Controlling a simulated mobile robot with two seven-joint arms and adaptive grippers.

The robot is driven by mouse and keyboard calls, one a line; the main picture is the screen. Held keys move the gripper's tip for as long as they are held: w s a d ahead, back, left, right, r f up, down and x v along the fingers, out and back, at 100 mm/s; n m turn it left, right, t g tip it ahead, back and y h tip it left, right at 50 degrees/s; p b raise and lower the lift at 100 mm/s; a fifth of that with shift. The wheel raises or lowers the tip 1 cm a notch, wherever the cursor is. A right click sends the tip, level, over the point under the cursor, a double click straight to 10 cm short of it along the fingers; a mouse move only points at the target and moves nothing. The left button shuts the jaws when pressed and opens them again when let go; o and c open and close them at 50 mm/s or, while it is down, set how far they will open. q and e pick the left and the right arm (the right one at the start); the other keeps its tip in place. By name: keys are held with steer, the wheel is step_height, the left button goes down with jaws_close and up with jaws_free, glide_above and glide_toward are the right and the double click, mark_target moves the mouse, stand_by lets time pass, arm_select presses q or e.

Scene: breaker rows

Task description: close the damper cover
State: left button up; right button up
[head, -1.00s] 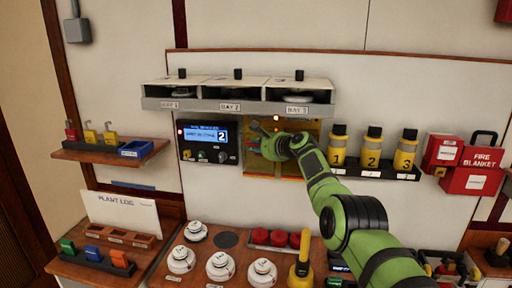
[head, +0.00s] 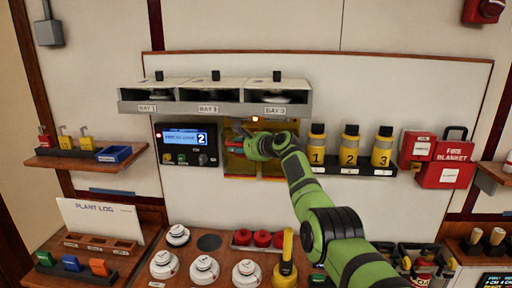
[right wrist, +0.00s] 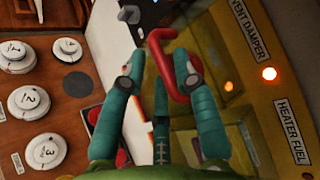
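The damper cover (head: 238,168) is a see-through amber pane on the yellow panel below the bay shelf. It now lies over much of the panel face; I cannot tell if it is fully flat. It also shows in the right wrist view (right wrist: 195,118), with a bent red handle (right wrist: 157,44) beside the VENT DAMPER label. My right gripper (head: 238,136) is at the cover's upper left. In the right wrist view its teal fingers (right wrist: 158,72) are apart, with the red handle between them and nearer the right finger. My left gripper is not in view.
The bay shelf (head: 190,108) juts out just above the panel. A display unit (head: 187,146) is close on the left. Numbered yellow bottles (head: 350,146) stand on a rack at right. A bench (head: 150,270) with white discs and red knobs is below.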

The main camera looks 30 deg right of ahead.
steer(key=a+v, duration=0.1)
steer(key=v, duration=1)
steer(key=shift+r, duration=0.2)
steer(key=shift+s, duration=0.15)
